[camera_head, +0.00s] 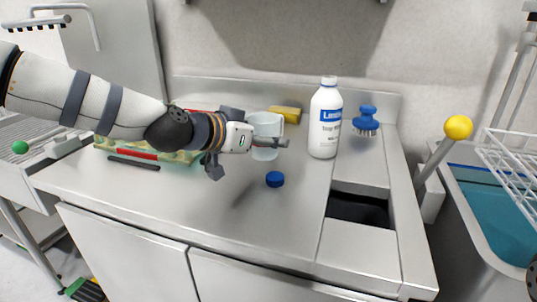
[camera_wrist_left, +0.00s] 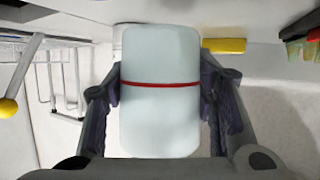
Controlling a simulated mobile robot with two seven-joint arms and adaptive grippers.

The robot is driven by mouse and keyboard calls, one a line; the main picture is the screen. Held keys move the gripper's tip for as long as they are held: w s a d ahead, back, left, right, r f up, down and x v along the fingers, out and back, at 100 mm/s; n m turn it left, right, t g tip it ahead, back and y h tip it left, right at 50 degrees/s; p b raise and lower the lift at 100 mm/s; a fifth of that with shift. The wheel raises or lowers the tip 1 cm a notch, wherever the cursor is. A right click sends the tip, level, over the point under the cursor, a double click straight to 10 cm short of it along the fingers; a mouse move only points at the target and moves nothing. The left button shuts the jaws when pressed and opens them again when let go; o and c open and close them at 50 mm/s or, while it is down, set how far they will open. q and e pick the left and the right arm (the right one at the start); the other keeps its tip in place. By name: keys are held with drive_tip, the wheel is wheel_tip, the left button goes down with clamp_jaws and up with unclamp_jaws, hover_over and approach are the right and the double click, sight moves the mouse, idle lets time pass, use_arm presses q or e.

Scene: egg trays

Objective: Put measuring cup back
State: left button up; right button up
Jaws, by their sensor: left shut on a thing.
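A pale, translucent measuring cup (camera_head: 266,125) is at the middle of the counter in the head view, partly hidden behind my left gripper (camera_head: 285,145). In the left wrist view the cup (camera_wrist_left: 160,115) fills the middle, with a red line across it. My left gripper's fingers (camera_wrist_left: 160,98) press on both sides of it, so the gripper is shut on the cup. I cannot tell whether the cup touches the counter. My right gripper is not in view.
A white bottle (camera_head: 325,120) stands just right of the cup. A blue cap (camera_head: 275,179) lies in front, a yellow sponge (camera_head: 286,114) behind. A blue brush (camera_head: 366,120) stands farther right, near a dark opening (camera_head: 358,209). Egg trays (camera_head: 185,157) lie left under my arm.

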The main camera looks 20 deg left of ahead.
use_arm(q)
drive_tip(key=shift+w+f, duration=0.25)
drive_tip(key=shift+w, duration=0.1)
drive_tip(key=f, duration=0.1)
drive_tip(key=f+b, duration=0.1)
drive_tip(key=f, duration=0.1)
drive_tip(key=shift+w+a+f, duration=0.1)
drive_tip(key=shift+w+f, duration=0.1)
drive_tip(key=shift+f, duration=0.1)
drive_tip(key=shift+r, duration=0.25)
drive_tip(key=shift+f, duration=0.25)
drive_tip(key=o, duration=1.2)
drive_tip(key=shift+o, duration=0.2)
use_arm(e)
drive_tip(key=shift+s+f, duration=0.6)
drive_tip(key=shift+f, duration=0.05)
use_arm(q)
drive_tip(key=shift+r, duration=0.15)
